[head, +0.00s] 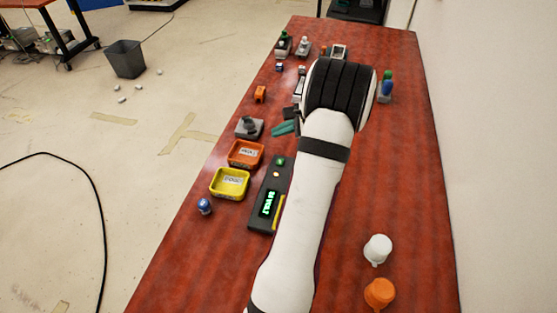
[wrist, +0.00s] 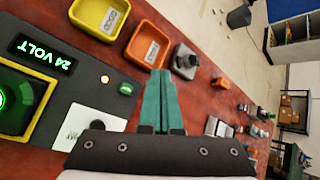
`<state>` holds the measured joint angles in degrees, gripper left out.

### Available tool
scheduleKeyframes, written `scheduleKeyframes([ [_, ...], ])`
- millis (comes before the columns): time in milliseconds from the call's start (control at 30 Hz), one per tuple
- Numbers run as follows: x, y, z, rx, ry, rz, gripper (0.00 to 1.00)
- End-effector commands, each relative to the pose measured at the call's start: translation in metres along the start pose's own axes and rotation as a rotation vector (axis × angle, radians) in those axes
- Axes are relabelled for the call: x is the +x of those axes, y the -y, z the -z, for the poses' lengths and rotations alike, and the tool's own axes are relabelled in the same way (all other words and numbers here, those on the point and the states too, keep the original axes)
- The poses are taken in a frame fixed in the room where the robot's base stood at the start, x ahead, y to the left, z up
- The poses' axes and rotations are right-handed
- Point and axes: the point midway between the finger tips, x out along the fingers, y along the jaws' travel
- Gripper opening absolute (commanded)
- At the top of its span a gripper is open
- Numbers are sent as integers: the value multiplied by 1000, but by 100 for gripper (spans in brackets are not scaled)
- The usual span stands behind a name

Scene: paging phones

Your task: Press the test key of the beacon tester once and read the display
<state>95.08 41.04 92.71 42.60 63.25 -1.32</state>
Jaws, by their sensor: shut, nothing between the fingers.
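The beacon tester (head: 259,210) is a long dark box on the red table, partly hidden by my arm. In the wrist view, its display (wrist: 43,52) reads "24 VOLT" in green. A small amber light (wrist: 104,79) and a small green key or lamp (wrist: 126,88) sit near its far end. A round green glowing part (wrist: 5,98) in a yellow-edged bay is cut off at the left. My gripper (head: 283,128) has teal fingers, shut and empty, past the tester's far end. In the wrist view the fingers (wrist: 163,75) appear right of the green part, apart from it.
A yellow tray (head: 216,192) and an orange tray (head: 232,158) with labels lie left of the tester. A grey block with a knob (head: 249,127) stands beyond them. Several small parts stand at the far end. A white cup (head: 377,249) and orange cup (head: 379,293) are near right.

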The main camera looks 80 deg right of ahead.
Motion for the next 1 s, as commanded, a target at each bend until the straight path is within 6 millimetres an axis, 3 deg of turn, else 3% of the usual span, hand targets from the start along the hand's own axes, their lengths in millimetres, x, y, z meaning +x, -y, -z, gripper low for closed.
scheduleKeyframes([
  [133, -4, 0, 15, 26, -12, 21, 0],
  [500, -1, -1, 16, 27, -12, 21, 0],
  [1000, 46, -36, 50, 28, -10, 19, 0],
])
